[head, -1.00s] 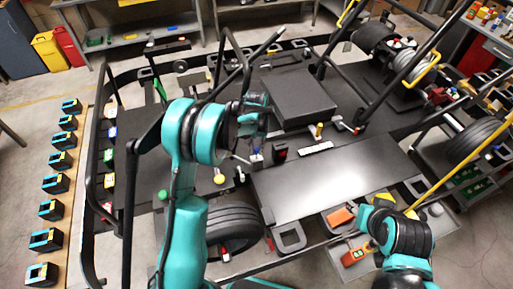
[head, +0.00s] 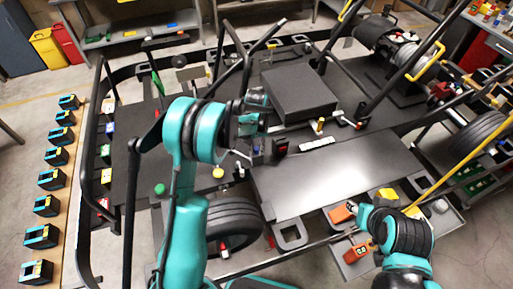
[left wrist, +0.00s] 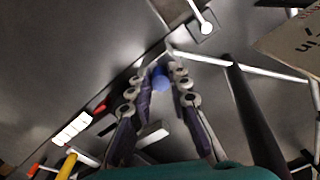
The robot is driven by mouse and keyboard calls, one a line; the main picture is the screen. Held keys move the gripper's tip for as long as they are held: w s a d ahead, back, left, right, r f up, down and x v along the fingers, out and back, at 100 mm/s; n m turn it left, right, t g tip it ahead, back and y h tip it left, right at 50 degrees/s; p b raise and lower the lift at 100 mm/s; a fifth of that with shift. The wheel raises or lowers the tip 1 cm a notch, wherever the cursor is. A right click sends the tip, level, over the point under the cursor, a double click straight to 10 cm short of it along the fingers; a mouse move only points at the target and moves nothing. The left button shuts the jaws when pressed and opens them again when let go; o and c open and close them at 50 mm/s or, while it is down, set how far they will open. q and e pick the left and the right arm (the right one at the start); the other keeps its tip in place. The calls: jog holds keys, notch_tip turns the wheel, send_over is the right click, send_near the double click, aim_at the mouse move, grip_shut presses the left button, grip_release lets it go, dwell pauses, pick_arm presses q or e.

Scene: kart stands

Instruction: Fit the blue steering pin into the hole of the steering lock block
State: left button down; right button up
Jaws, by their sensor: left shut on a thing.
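The blue steering pin shows as a blue round end (left wrist: 160,77) between my left fingertips in the left wrist view. My left gripper (left wrist: 162,72) is shut on it, above a dark surface. In the head view my left gripper (head: 256,122) is at the middle of the kart frame, beside the dark box, and the pin is small and partly hidden there. A small square grey block with a white rod (left wrist: 203,28) lies ahead in the left wrist view; I cannot tell if it is the steering lock block. My right gripper (head: 352,208) is beside an orange object; its jaws are unclear.
A dark box (head: 298,95), a red-and-black block (head: 280,147), a white label (head: 317,143) and a yellow cylinder (head: 320,125) are close to my left gripper. Black frame tubes (head: 235,55) surround it. The flat grey panel (head: 325,185) is clear.

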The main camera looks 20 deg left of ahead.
pick_arm(q)
jog(key=shift+f+b, duration=0.25)
jog(key=shift+b, duration=0.1)
dwell(0.9)
jog(key=c, duration=1.3)
grip_release()
jog(key=shift+c, duration=0.2)
notch_tip(320, 180, up, 12)
